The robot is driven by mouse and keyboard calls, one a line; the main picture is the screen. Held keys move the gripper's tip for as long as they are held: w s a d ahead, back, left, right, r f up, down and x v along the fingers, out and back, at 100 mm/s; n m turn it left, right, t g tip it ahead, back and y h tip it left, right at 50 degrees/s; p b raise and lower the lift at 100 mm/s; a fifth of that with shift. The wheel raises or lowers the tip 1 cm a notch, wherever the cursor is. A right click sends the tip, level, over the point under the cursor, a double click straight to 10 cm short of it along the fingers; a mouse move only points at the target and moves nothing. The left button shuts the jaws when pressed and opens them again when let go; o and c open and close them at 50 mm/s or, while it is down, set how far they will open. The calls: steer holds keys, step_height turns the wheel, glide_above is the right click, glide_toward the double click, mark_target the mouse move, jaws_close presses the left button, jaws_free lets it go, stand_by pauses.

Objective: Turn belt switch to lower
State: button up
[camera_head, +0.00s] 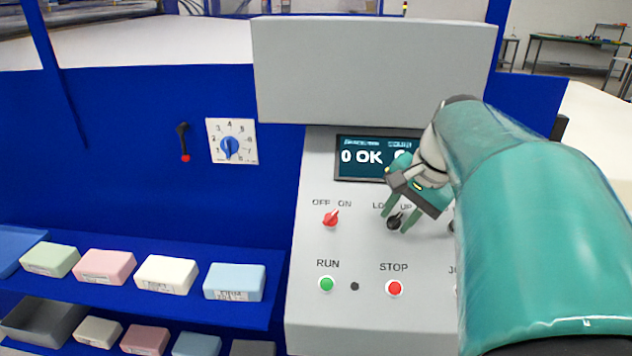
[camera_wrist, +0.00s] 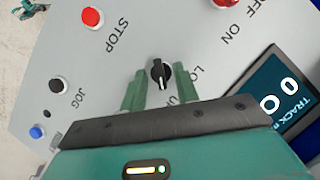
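The belt switch is a black rotary knob (camera_head: 395,222) under the "LO" and "UP" labels on the grey control panel (camera_head: 320,320). In the wrist view the black knob (camera_wrist: 160,72) has a white pointer line. My gripper (camera_head: 398,214) is at the knob, with its two green fingers apart. In the wrist view my gripper (camera_wrist: 158,88) has one finger on either side of the knob, with a gap visible on both sides. Part of the labels is hidden by my gripper in the head view.
A red OFF/ON switch (camera_head: 331,217) is left of the knob. Below are a green RUN button (camera_head: 326,284) and a red STOP button (camera_head: 395,288). A display (camera_head: 360,157) reads "0 OK". Foam blocks (camera_head: 235,282) lie on a blue shelf at left, with a numbered dial (camera_head: 231,147) above.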

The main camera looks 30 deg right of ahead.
steer(key=c, duration=0.7)
steer(key=shift+o, duration=0.2)
steer(key=shift+n, duration=0.3)
steer(key=n, duration=0.1)
steer(key=n+g+h, duration=0.1)
steer(key=n, duration=0.1)
steer(key=shift+w+a+r+g, duration=0.1)
steer(key=shift+w+g, duration=0.1)
steer(key=shift+g, duration=0.1)
steer(key=n+g+h, duration=0.1)
steer(key=n, duration=0.2)
steer(key=shift+w+a, duration=0.1)
steer(key=n+h, duration=0.1)
steer(key=n, duration=0.1)
steer(key=n+g, duration=0.1)
steer(key=n, duration=0.1)
steer(key=shift+a+h, duration=0.15)
steer(key=shift+h, duration=0.25)
steer(key=shift+a+n+h, duration=0.1)
steer(key=shift+n+h, duration=0.7)
steer(key=shift+n, duration=1)
